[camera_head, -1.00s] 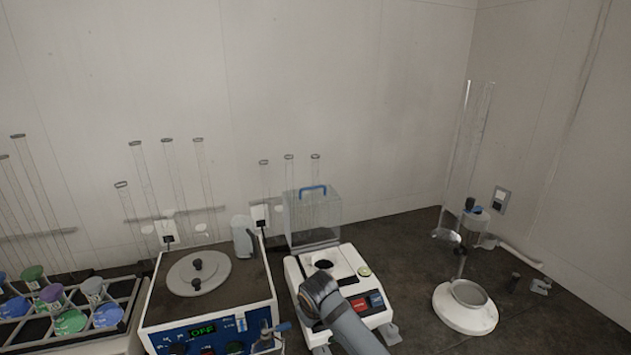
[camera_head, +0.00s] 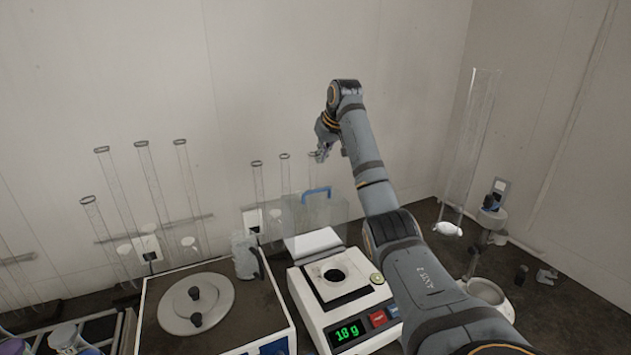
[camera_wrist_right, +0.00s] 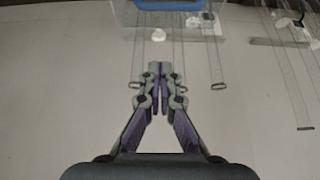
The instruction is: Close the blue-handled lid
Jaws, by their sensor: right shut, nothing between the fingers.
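The blue-handled lid (camera_head: 342,215) is a clear box standing raised at the back of the white balance (camera_head: 357,312). Its blue handle (camera_head: 316,192) is at the top, and the round weighing opening in front of it is uncovered. The handle also shows at the top edge of the right wrist view (camera_wrist_right: 170,5). My right gripper (camera_head: 320,156) is shut and empty, in the air above the handle and apart from it. In the right wrist view its fingers (camera_wrist_right: 167,72) are together, pointing toward the handle. My left gripper is not in view.
The balance display reads 18 g. A device with a round grey lid (camera_head: 196,303) stands to the left. Several glass tubes (camera_head: 152,185) stand near the back wall. A tall clear cylinder (camera_head: 470,150) is at right, partly near my right arm.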

